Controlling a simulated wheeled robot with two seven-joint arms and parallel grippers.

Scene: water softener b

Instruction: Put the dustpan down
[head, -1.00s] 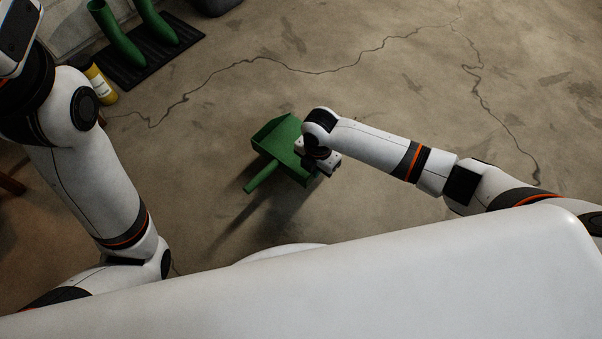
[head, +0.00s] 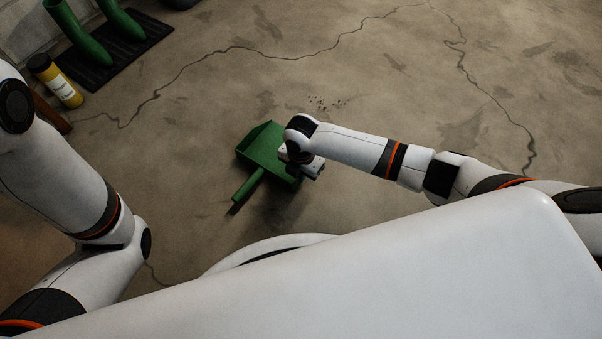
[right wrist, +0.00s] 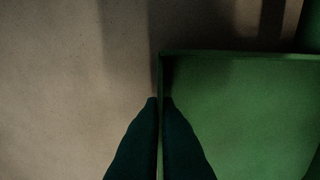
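The green dustpan (head: 265,148) is in the middle of the head view, with its handle (head: 248,185) pointing down and left. My right gripper (head: 302,168) is at the dustpan's right edge. In the right wrist view its two dark fingers (right wrist: 160,101) close on either side of the dustpan's thin wall, with the green pan (right wrist: 245,115) to the right. The dustpan is low over the floor; I cannot tell whether it touches it. My left gripper is out of view; only the left arm shows.
Dark specks (head: 325,103) lie on the concrete floor (head: 400,90) beyond the dustpan. Green boots (head: 85,35) stand on a black mat (head: 140,42) at top left, by a yellow container (head: 56,82). The floor around the dustpan is otherwise clear.

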